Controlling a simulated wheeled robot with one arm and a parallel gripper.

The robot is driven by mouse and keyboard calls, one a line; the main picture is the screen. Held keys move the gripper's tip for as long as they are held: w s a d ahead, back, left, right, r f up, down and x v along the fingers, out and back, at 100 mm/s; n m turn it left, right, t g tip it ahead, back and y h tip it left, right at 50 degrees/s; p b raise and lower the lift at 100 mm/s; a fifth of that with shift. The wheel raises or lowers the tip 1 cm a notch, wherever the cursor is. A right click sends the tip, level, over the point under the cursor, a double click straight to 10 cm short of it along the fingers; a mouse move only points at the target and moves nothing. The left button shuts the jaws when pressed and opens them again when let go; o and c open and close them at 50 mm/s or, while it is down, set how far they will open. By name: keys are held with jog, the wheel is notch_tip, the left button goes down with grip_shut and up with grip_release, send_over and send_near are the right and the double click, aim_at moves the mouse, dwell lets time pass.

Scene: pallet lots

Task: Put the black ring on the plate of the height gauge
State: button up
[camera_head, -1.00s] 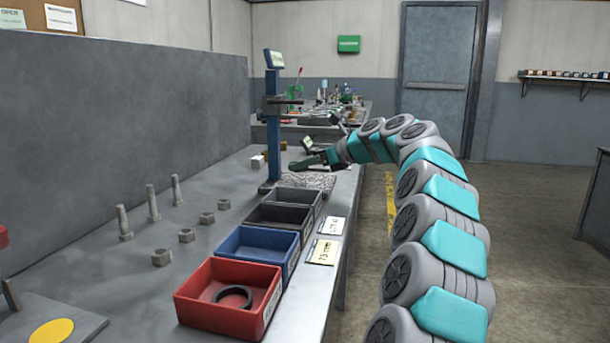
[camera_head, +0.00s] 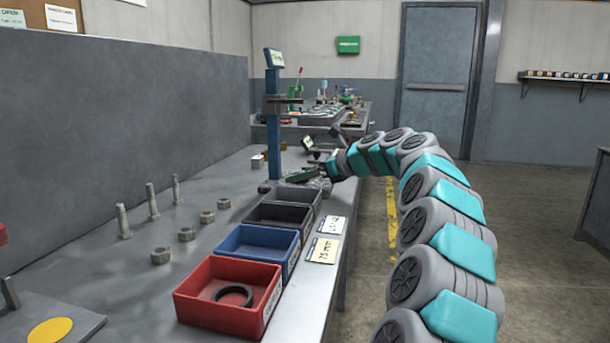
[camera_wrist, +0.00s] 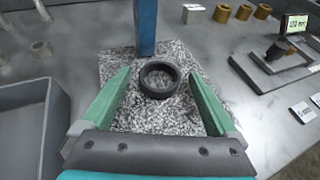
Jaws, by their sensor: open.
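The height gauge has a blue column (camera_head: 273,125) and a speckled grey plate (camera_wrist: 118,62) at its foot. In the wrist view a black ring (camera_wrist: 146,85) lies flat on the plate, just in front of the column's foot. My gripper (camera_wrist: 161,75) is open, with one green finger on each side of the ring and a gap on both sides. In the head view my gripper (camera_head: 300,176) is low over the plate and hides the ring there. Another dark ring (camera_head: 233,296) lies in the red bin (camera_head: 205,314).
A blue bin (camera_head: 258,254) and dark bins (camera_head: 272,227) stand in a row along the bench's front edge. Bolts (camera_head: 152,202) and nuts (camera_head: 160,256) stand to the left. Brass pieces (camera_wrist: 243,12) and a small display (camera_wrist: 297,23) are beyond the plate.

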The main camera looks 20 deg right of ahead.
jog(key=shift+s+d+r, duration=0.1)
jog(key=shift+s+r, duration=0.05)
jog(key=shift+r, duration=0.1)
jog(key=v, duration=1)
jog(key=shift+s+d+r, duration=0.1)
jog(key=shift+s+d, duration=0.05)
jog(key=shift+s+d+r, duration=0.2)
jog(key=shift+s+d, duration=0.1)
jog(key=shift+s, duration=0.15)
